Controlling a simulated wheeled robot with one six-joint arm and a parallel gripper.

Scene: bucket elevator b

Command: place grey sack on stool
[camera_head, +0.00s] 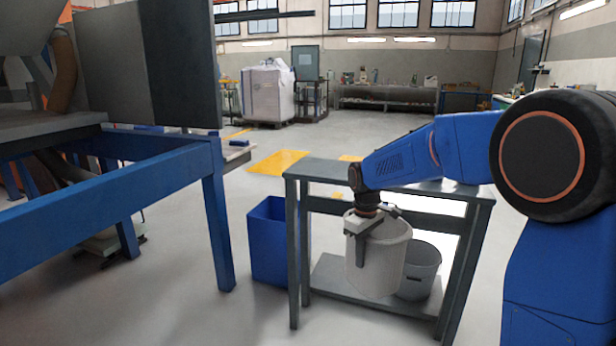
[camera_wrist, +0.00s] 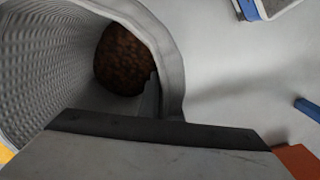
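The pale grey sack (camera_head: 378,262) is upright and open-topped, in front of the grey metal table in the head view. My gripper (camera_head: 366,224) is at its near rim, pointing down, and appears shut on it. In the wrist view the woven sack (camera_wrist: 45,75) fills the left side, with a dark brown lump inside. A gripper part (camera_wrist: 155,150) spans the bottom and hides part of the rim. I cannot tell whether the sack's base touches the shelf. The stool is not clearly identifiable; a small low stand (camera_head: 105,240) sits under the blue frame.
The grey table (camera_head: 330,170) has a lower shelf bearing a grey bucket (camera_head: 421,272). A blue bin (camera_head: 270,245) stands left of it. A large blue frame (camera_head: 110,215) occupies the left. The floor between bin and frame is clear.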

